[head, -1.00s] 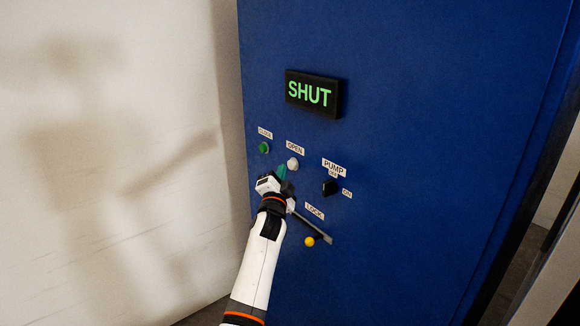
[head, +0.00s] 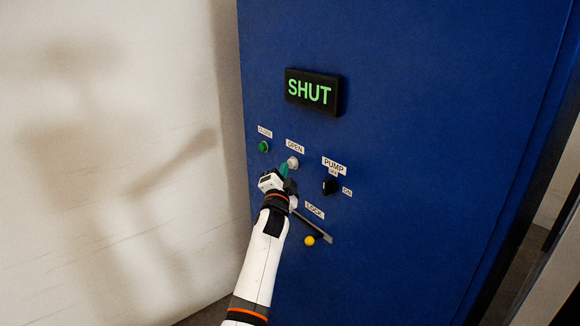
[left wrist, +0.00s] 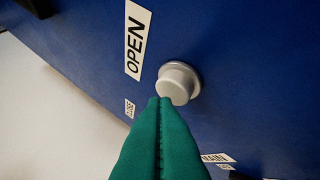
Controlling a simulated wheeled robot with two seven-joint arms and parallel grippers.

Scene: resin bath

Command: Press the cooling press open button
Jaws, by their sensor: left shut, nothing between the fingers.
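The white open button (head: 292,162) is on the blue press panel (head: 420,120), under its "OPEN" label. In the left wrist view the button (left wrist: 178,83) is a pale round knob on a grey collar. My left gripper (head: 285,169) is shut and empty, its green fingertips just below the button. In the left wrist view the closed green fingertips (left wrist: 160,101) overlap the button's lower left edge; I cannot tell whether they touch it. The display (head: 313,93) reads "SHUT" in green. My right gripper is not in view.
A green button (head: 263,146) labelled close sits left of the open button. A black pump knob (head: 330,187) is to the right. A lock lever with a yellow ball (head: 310,241) is below, close to my left wrist. A pale wall (head: 110,130) stands at left.

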